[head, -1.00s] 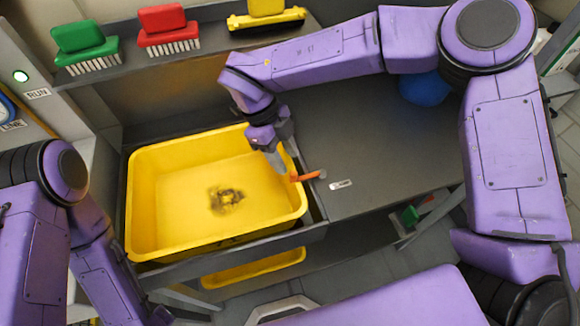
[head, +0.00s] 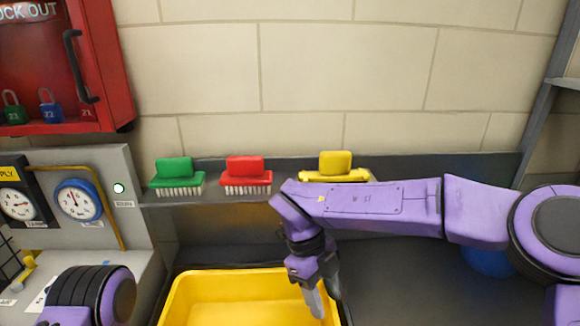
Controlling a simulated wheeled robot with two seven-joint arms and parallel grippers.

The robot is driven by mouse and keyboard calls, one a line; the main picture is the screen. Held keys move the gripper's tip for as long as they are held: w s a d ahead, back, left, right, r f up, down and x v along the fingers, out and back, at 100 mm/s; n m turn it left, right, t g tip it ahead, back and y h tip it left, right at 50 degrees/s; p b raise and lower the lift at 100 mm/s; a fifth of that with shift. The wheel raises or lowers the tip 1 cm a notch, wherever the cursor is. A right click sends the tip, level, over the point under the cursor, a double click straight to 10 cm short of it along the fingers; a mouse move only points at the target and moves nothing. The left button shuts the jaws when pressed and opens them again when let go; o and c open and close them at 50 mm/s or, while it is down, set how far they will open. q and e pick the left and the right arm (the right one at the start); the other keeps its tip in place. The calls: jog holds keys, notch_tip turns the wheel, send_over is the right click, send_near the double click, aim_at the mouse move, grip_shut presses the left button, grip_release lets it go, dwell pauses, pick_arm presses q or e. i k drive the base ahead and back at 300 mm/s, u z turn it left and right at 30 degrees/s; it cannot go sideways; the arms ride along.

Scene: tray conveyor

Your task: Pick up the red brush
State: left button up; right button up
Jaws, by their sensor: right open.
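The red brush (head: 246,172) stands on the back shelf with its white bristles down, between the green brush (head: 175,174) and the yellow brush (head: 335,168). My right gripper (head: 318,302) points down over the right side of the yellow tray (head: 182,302), below and to the right of the red brush and apart from it. It shows no object in its jaws. My left arm shows at the lower left, but its gripper is out of view.
The grey shelf (head: 215,200) runs along the tiled wall. A panel with gauges (head: 76,200) and a red lockout cabinet (head: 62,70) stand at the left. A blue round object (head: 488,262) is partly hidden behind my right arm.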

aim_at(245, 173)
jog(key=k, duration=0.95)
